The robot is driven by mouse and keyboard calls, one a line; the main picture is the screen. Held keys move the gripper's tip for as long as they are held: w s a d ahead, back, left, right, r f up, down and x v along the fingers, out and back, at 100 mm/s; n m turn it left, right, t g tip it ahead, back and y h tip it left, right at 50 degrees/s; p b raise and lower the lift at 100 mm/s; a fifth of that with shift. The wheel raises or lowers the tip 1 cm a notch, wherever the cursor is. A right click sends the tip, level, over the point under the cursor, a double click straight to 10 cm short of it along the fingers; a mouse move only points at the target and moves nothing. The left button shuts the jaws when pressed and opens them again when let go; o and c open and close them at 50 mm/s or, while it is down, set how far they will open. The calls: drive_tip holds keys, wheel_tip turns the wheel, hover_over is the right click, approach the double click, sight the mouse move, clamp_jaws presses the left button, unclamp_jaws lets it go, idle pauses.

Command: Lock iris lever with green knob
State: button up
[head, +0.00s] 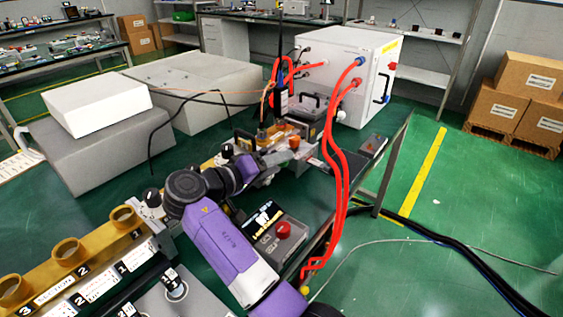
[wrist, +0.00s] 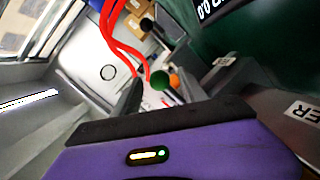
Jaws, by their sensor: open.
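A green knob (wrist: 160,80) shows in the wrist view, in line with the gap between the dark fingers of my gripper (wrist: 161,94). Its depth, and whether the fingers touch it, cannot be told. An orange knob (wrist: 174,81) shows just to its right and also in the head view (head: 294,143). In the head view my gripper (head: 268,161) reaches low over the bench apparatus beside the orange knob. The green knob cannot be made out there, and the iris lever is not clearly visible in either view. My gripper is open, with nothing visibly held.
A white cabinet (head: 349,72) with red hoses (head: 338,150) stands behind the apparatus. A control box with a red button (head: 283,230) lies close to my arm. A brass waveguide rail (head: 68,250) runs at lower left. Open green floor (head: 450,220) lies to the right.

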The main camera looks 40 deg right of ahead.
drive_tip(key=v, duration=0.6)
drive_tip(key=shift+r, duration=0.1)
idle(0.3)
